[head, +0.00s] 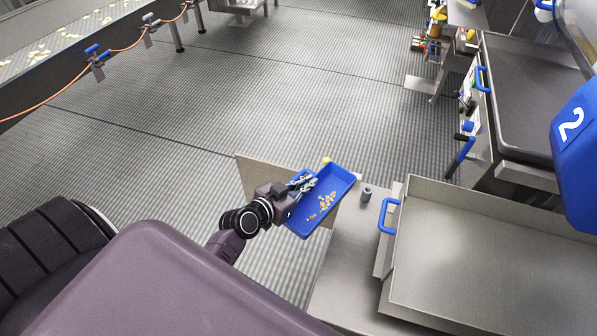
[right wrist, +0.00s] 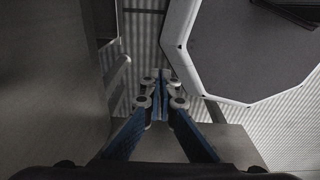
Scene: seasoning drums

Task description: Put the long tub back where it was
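The long tub (head: 341,190) is a blue, open, rectangular container with several yellowish chips in its bottom. It is in the lower middle of the head view, tilted, over the left edge of the steel table. My left gripper (head: 303,184) is at the tub's left long wall and appears shut on its rim. Whether the tub touches the table cannot be told. My right gripper (right wrist: 160,82) shows only in the right wrist view; its blue-padded fingers come together with nothing visible between them.
The steel table (head: 345,255) has a clear strip beside a large steel tray (head: 490,265) with a blue handle (head: 387,214). A small grey cylinder (head: 366,194) stands near the tub. A blue part marked 2 (head: 577,150) is at right. Open floor (head: 270,90) lies beyond.

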